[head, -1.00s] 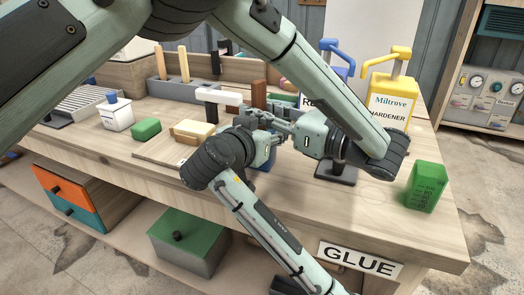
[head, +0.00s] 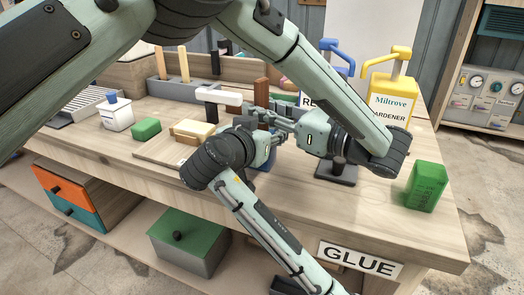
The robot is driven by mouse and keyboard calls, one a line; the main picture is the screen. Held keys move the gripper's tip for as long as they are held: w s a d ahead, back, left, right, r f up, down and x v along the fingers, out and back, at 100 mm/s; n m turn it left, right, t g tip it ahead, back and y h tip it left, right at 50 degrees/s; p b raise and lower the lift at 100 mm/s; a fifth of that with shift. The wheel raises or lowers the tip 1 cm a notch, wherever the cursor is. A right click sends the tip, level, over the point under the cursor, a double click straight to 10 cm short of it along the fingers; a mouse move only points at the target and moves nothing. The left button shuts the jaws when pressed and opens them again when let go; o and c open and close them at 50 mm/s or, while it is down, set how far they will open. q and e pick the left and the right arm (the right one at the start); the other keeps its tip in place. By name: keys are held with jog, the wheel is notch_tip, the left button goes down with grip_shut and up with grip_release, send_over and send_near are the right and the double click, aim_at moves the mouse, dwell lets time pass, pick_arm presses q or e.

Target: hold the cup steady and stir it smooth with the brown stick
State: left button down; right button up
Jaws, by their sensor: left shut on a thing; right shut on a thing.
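The brown stick (head: 261,92) stands upright, its top showing above the fingers of my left gripper (head: 264,116). My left gripper reaches in from the right side and is shut on the stick. The stick's lower end is hidden. My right gripper (head: 270,141) is just below, coming from the front, and is shut on what seems to be the blue cup. Only a small blue part of this cup (head: 264,166) shows below the fingers. Its rim and contents are hidden by the grippers, so I cannot tell how deep the stick sits.
A yellow hardener bottle (head: 390,100) is behind my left arm. A dark stand (head: 336,173) is right of the grippers. A green block (head: 146,128) and white jar (head: 116,115) are at left.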

pick_arm(q)
jog(key=shift+r, duration=4.1)
jog(key=shift+r, duration=0.1)
jog(key=shift+r, duration=2.4)
pick_arm(e)
jog(key=o, duration=1.9)
jog(key=shift+c, duration=0.2)
jog(key=shift+s, duration=0.1)
jog(key=shift+v, duration=2.45)
